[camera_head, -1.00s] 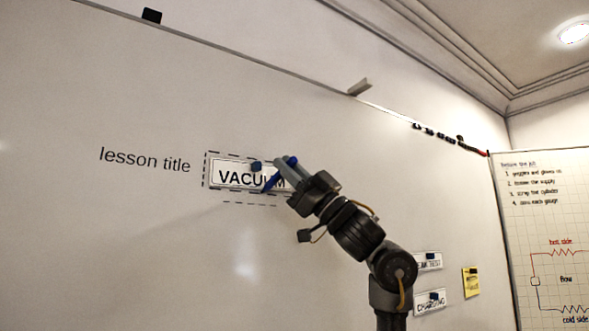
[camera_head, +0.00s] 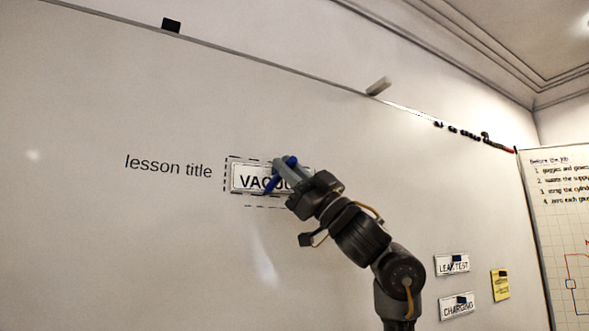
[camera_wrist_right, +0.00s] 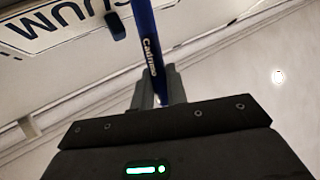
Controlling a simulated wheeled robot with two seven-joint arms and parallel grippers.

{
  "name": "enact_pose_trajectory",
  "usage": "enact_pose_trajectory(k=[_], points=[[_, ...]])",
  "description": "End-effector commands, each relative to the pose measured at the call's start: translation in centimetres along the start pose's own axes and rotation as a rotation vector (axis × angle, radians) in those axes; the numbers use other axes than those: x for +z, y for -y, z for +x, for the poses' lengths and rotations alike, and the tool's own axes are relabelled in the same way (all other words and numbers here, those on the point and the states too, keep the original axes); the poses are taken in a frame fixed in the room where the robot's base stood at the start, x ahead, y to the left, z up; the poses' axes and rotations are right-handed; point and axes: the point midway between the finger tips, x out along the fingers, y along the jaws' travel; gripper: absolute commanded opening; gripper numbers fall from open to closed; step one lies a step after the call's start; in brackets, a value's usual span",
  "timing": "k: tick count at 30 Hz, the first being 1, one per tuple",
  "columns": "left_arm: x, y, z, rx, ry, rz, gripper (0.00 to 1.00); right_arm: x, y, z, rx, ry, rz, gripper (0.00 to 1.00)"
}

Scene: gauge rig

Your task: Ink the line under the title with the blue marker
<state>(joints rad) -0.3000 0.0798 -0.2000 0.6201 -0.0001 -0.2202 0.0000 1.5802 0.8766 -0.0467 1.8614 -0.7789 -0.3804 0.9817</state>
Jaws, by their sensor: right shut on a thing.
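The title card "VACUUM" (camera_head: 238,180) is on the whiteboard inside a dashed frame, right of the words "lesson title" (camera_head: 168,165). A dashed line (camera_head: 262,207) runs under it; its right part is hidden by my arm. My right gripper (camera_head: 287,172) is shut on the blue marker (camera_head: 269,184), in front of the card's right part. The marker slants with its lower end over the card's lower edge; whether it touches the board I cannot tell. The wrist view shows the marker (camera_wrist_right: 148,50) between the fingers (camera_wrist_right: 158,88), with the card (camera_wrist_right: 45,25) at upper left. My left gripper is out of view.
Cards "LEAK TEST" (camera_head: 452,265) and "CHARGING" (camera_head: 458,305) and a yellow note (camera_head: 500,285) hang at lower right. A gridded chart (camera_head: 562,205) stands at the right edge. Small items sit along the top rail (camera_head: 300,71).

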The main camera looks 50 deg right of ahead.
Motion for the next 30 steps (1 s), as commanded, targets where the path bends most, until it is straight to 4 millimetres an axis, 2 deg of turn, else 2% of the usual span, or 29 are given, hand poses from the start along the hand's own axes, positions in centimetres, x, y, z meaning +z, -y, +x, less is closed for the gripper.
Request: enact_pose_trajectory(k=[6, 17, 30], points=[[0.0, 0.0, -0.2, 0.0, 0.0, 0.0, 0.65, -0.1, 1.8, 1.1, -0.002, -0.001, 0.001, 0.0], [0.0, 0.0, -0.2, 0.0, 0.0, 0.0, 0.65, 0.0, 2.6, 1.5, -0.002, 0.0, 0.0, 0.0], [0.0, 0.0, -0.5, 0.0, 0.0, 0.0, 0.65, -0.1, 5.5, 3.1, -0.002, -0.001, 0.0, 0.0]])
